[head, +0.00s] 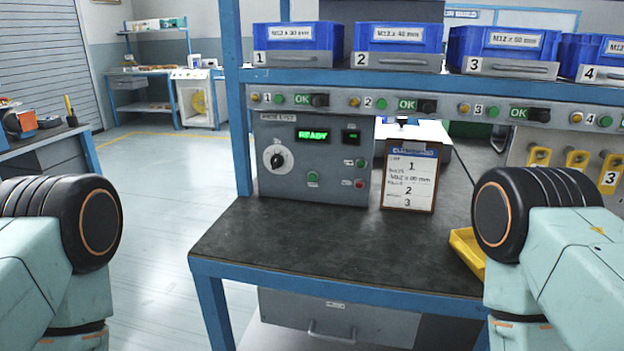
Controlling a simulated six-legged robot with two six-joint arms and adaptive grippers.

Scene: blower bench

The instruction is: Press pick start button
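A grey control box (316,190) stands at the back left of the bench top. Its display (313,135) reads READY in green, beside a smaller display (351,137). Its front has a round dial (278,159), a green button (312,177) low in the middle, another green button (360,163) at the right and a red button (360,183) below that. The labels by the buttons are too small to read, so I cannot tell which is pick start. Only links of my arms show at both sides, apart from the box; neither gripper is in view.
A clipboard (409,180) stands right of the box. A blue-framed shelf above holds numbered blue bins (398,38) over a rail (392,104) with OK displays and buttons. A yellow tray (464,250) lies at the right. The bench top (330,245) before the box is clear.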

